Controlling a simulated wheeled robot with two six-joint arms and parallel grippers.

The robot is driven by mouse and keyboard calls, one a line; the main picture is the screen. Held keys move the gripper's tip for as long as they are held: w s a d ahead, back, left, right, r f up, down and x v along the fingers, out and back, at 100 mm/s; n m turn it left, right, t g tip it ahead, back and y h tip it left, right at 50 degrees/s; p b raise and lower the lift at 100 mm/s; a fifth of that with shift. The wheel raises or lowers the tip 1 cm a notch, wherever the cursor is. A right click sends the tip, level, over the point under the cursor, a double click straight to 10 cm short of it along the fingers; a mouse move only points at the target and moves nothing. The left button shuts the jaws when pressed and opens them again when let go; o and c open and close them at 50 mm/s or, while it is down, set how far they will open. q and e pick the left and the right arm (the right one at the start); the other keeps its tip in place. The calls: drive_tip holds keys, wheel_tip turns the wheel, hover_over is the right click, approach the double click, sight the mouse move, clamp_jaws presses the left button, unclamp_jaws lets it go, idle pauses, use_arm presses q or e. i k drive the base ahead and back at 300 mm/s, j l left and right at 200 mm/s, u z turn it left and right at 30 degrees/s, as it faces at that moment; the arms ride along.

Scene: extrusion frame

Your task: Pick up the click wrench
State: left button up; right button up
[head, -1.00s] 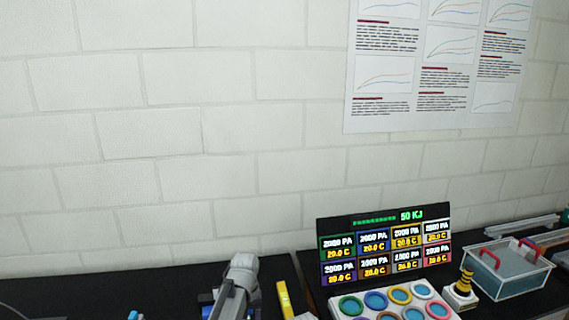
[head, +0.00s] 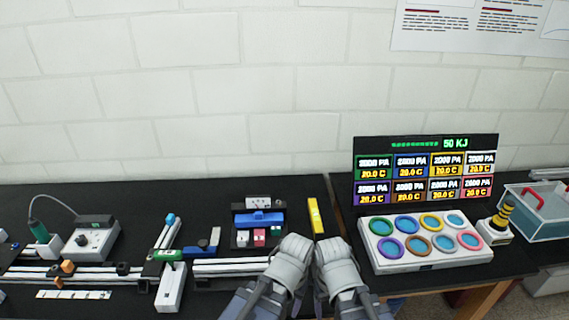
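No click wrench can be made out for certain in the head view. The small tools among the bench parts are too small to identify. My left arm's grey end (head: 289,262) and my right arm's grey end (head: 338,265) are side by side at the bottom centre, over the front of the black bench (head: 330,210). Their fingers are not clearly visible, so I cannot tell whether they are open or shut.
Aluminium extrusion rails (head: 215,268) lie at the left. A blue-and-black parts holder (head: 258,222) and a yellow bar (head: 315,216) lie centrally. A display (head: 425,168), cup tray (head: 425,243) and clear bin (head: 538,208) are right.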

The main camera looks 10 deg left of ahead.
sight(169, 256)
drive_tip(key=u, duration=1.3)
